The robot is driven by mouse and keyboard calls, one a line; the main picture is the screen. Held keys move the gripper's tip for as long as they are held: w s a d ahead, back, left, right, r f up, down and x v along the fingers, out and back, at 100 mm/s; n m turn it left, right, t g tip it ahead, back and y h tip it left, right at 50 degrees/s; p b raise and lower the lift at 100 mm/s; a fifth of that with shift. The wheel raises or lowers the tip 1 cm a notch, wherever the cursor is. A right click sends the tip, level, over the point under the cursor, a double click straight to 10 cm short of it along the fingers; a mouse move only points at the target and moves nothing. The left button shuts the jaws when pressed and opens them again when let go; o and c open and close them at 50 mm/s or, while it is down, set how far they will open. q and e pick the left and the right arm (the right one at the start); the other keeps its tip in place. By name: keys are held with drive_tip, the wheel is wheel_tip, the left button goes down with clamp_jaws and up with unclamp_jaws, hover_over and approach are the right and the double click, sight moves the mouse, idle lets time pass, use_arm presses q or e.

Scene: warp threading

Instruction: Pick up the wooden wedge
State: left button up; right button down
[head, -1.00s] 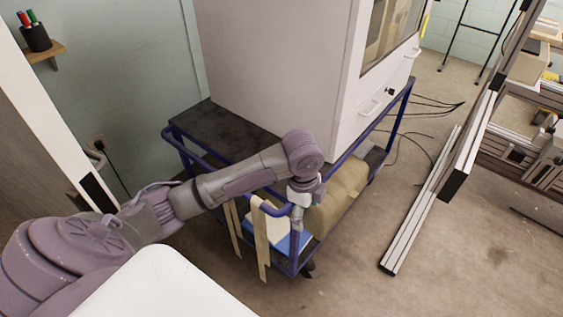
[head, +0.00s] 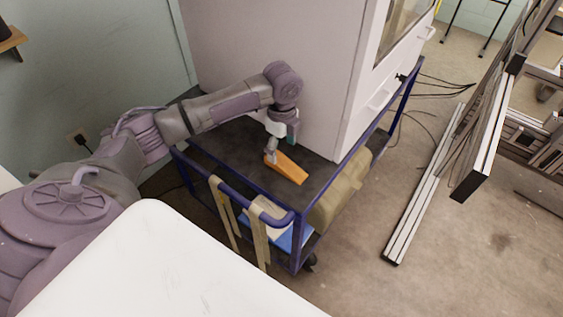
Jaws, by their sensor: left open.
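The wooden wedge (head: 288,169) is an orange-brown block lying on the black top of the blue-framed cart (head: 228,150), in front of the tall pale cabinet. My left gripper (head: 270,157) points down at the wedge's left end, with its fingers at or just over that end. It is open; the fingers are small in the picture, and I cannot tell whether they touch the wedge. My right gripper is not in view.
The tall pale cabinet (head: 270,45) stands on the cart close behind the wedge. The cart's blue handle (head: 250,205) rises at the front, with tan straps hanging from it. Metal profiles (head: 425,190) lie on the floor at right. A white surface (head: 170,265) fills the lower foreground.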

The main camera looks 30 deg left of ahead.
sight(280, 160)
use_arm(q)
drive_tip(key=shift+w+a+f, duration=0.1)
drive_tip(key=shift+f, duration=0.55)
drive_tip(key=shift+w+a+f, duration=0.1)
drive_tip(key=shift+a+f, duration=0.1)
drive_tip(key=shift+f, duration=0.85)
wheel_tip(280, 160, down, 3)
drive_tip(key=shift+w+a+r, duration=0.15)
drive_tip(key=shift+r, duration=0.05)
drive_tip(key=shift+f, duration=0.5)
drive_tip(key=c, duration=1.2)
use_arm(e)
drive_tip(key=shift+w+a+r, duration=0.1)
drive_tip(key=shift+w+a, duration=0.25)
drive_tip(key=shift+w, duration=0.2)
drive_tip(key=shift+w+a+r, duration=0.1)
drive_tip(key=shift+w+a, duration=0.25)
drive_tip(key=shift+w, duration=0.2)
